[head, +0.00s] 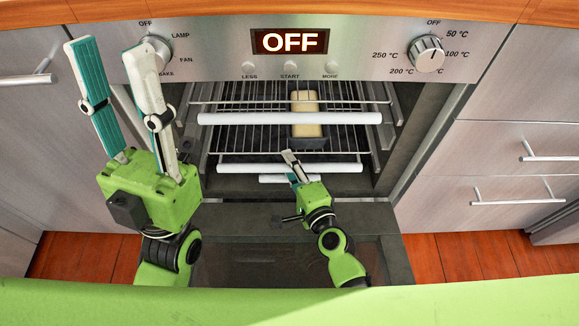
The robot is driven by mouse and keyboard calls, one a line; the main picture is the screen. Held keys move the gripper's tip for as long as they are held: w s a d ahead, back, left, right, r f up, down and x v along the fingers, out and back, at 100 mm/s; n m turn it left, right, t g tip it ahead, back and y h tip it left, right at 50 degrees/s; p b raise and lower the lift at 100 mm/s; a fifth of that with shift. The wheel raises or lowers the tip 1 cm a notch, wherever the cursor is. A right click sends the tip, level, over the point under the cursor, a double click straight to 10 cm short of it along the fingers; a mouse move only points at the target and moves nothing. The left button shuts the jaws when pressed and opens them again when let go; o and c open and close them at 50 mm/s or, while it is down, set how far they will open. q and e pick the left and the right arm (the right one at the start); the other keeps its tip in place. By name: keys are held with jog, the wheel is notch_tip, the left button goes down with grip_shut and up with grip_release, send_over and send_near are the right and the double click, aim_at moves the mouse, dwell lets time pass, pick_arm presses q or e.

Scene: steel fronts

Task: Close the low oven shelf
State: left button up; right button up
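The oven (290,48) stands open, with its door (235,215) folded down. The low shelf (235,167) is a wire rack with a white front bar, below a second rack with a white bar (240,118). The low shelf's bar appears to sit forward of the oven cavity. My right gripper (289,158) is at the middle of the low bar, overlapping it in view; I cannot tell whether it touches. Its fingers look close together, but their gap is hidden. My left gripper (108,52) is open and empty, raised in front of the oven's left side, fingers up.
A loaf in a dark tin (307,131) is inside the oven; which rack bears it is unclear. Another short white bar (265,179) shows just under the low shelf. Drawers with handles (520,195) flank the right, a cabinet (30,130) the left. Wood floor (475,258) is clear.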

dwell(0.3)
jog(key=v, duration=1.2)
